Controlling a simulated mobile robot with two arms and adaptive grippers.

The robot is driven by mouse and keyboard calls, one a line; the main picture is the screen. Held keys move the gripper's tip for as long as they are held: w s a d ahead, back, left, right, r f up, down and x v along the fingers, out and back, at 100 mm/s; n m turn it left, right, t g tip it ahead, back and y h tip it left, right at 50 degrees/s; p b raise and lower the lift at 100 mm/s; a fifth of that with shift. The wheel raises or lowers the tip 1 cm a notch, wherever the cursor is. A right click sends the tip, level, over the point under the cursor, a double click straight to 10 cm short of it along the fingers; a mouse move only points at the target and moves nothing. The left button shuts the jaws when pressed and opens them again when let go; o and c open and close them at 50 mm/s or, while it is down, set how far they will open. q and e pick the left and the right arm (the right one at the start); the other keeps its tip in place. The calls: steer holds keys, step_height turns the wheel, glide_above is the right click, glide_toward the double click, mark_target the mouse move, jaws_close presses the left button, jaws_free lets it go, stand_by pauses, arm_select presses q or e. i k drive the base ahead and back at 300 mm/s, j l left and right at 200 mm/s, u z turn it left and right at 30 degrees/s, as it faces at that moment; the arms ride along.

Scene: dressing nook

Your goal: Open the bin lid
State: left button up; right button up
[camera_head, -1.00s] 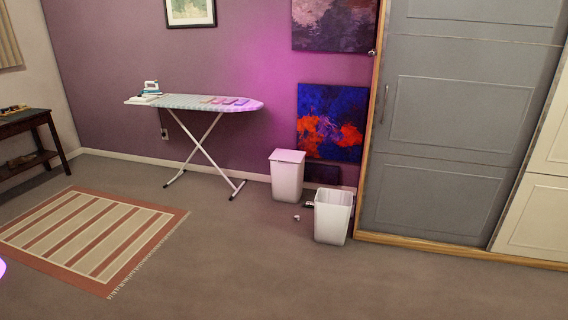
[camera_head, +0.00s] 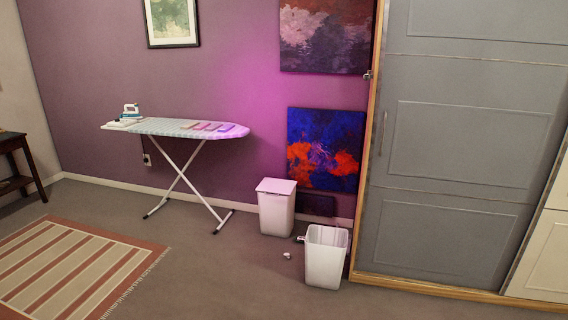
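Two white bins stand on the floor near the wardrobe. The rear bin (camera_head: 276,212) has a flat lid (camera_head: 276,186) that lies shut on its top. The front bin (camera_head: 325,262) stands nearer to me and to the right, and its top is open with no lid showing on it. Neither of my grippers shows in the head view.
An ironing board (camera_head: 175,128) with an iron (camera_head: 131,111) stands left of the bins. A grey wardrobe (camera_head: 450,150) is on the right. A small white thing (camera_head: 287,255) and a dark item (camera_head: 300,239) lie by the bins. A striped rug (camera_head: 75,270) is at left; floor before the bins is clear.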

mark_target(279, 186)
steer(key=i+u, duration=0.2)
steer(key=i, duration=0.25)
steer(key=i+l+u, duration=0.15)
steer(key=i, duration=0.3)
steer(key=i+u, duration=0.2)
steer(key=i, duration=0.25)
steer(key=i+l+u, duration=0.15)
steer(key=i, duration=0.3)
steer(key=l, duration=0.1)
